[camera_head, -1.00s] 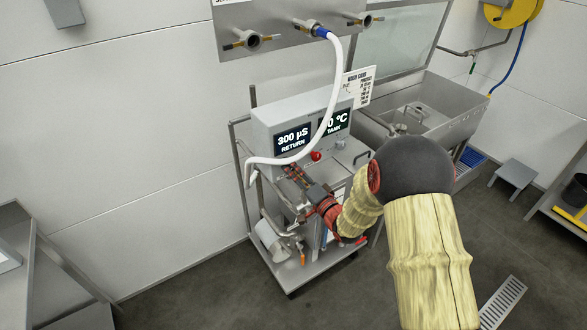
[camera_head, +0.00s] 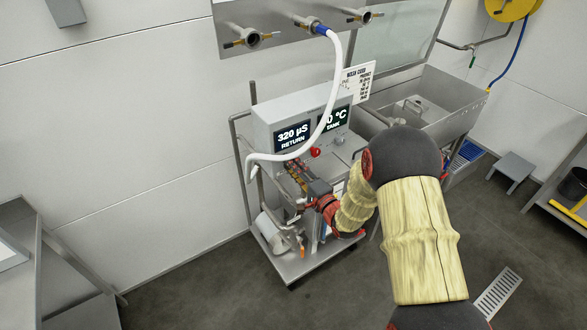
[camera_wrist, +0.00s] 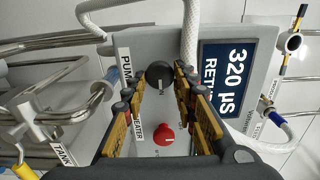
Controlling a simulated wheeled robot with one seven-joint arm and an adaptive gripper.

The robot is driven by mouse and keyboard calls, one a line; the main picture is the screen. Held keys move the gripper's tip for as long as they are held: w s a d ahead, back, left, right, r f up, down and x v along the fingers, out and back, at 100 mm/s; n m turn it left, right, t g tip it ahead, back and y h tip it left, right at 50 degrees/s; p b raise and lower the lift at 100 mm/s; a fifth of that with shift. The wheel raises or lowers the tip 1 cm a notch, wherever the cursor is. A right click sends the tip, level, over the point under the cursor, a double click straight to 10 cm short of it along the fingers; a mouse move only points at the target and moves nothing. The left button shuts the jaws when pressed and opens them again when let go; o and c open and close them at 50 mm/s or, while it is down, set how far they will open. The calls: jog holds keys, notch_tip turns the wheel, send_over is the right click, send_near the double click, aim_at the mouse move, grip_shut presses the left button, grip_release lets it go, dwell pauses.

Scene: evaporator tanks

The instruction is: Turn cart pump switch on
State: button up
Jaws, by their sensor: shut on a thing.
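The cart (camera_head: 300,262) stands against the wall with a grey control box (camera_head: 262,116) on top. In the wrist view the box face (camera_wrist: 215,135) appears turned sideways. The black round pump switch (camera_wrist: 158,75) sits beside a "PUMP" label. My gripper (camera_wrist: 160,78) has its fingers on either side of this knob, closed on it. The knob's pointer position cannot be made out. A red heater knob (camera_wrist: 163,134) lies nearer, between the fingers' bases. In the head view my gripper (camera_head: 292,170) is at the box front, below the display, and hides the switch.
The return display (camera_head: 293,137) reads 320 µS. A white hose (camera_head: 330,95) hangs from the wall valve across the box front, close to my gripper. A steel sink (camera_head: 440,105) stands right of the cart.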

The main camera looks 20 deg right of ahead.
jog(key=o, duration=1.1)
jog(key=v, duration=1.2)
